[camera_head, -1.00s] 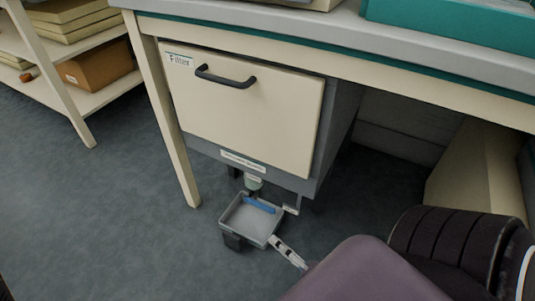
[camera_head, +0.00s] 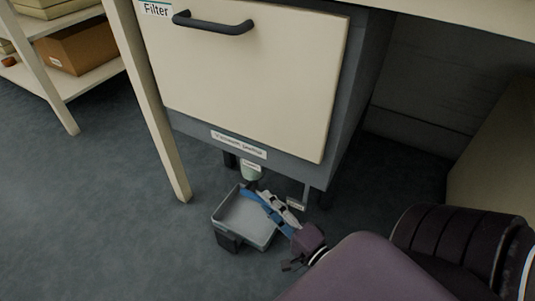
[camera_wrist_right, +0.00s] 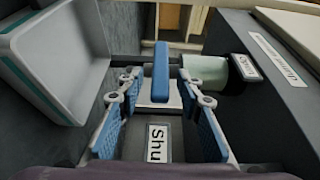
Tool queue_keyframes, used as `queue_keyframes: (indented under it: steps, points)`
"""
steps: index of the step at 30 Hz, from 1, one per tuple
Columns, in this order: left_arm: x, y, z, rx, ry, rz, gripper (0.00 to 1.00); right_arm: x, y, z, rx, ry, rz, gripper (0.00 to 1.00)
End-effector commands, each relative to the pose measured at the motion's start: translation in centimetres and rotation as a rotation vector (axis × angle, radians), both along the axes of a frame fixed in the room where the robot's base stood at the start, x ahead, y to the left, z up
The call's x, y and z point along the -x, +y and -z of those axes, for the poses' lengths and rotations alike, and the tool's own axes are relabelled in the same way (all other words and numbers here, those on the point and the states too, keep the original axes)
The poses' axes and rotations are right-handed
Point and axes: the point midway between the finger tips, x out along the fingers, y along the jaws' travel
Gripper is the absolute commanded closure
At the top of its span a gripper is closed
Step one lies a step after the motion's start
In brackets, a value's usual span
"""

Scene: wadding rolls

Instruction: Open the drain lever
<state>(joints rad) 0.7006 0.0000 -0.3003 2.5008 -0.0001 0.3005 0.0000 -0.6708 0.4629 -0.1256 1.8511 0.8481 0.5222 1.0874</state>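The drain lever is a blue bar (camera_wrist_right: 161,72) under the cabinet, in the right wrist view. It stands between and ahead of my open right fingers, with a gap on both sides. My right gripper (camera_wrist_right: 160,110) has blue pads, and no contact with the lever shows. In the head view my right gripper (camera_head: 275,208) reaches over the tray's right edge, and the lever there is hard to tell from the blue pads. A partly visible "Shu" label (camera_wrist_right: 157,143) lies below the lever; an "Open" label (camera_wrist_right: 247,68) is to its right, by a pale green spout (camera_wrist_right: 206,70). My left gripper is not in view.
A grey tray (camera_head: 237,226) sits low below the spout. Above is the cream cabinet front (camera_head: 240,90) marked "Filter", with a black handle (camera_head: 212,24). A table leg (camera_head: 160,120) stands left of it. Open floor (camera_head: 110,230) lies to the left.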

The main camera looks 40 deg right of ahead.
Motion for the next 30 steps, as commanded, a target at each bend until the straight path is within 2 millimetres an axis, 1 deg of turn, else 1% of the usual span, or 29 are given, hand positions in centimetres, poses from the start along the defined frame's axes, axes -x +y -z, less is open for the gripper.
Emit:
queue_keyframes:
  steps: [1, 4, 12, 21, 30]
  points:
    - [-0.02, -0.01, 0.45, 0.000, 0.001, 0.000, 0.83, -0.51, 0.01, 0.16, -0.002, -0.002, 0.001, 0.67]
    - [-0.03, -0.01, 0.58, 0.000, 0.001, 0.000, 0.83, -1.04, 0.02, 0.07, -0.003, 0.000, 0.000, 0.67]
    - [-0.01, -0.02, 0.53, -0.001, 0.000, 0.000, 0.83, -1.17, 0.02, -0.02, -0.001, 0.001, 0.000, 0.67]
    - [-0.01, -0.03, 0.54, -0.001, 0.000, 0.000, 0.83, -1.15, 0.02, 0.00, -0.001, 0.001, 0.000, 1.00]
    - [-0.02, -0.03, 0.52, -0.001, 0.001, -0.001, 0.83, -1.14, 0.02, 0.01, 0.000, 0.002, -0.001, 1.00]
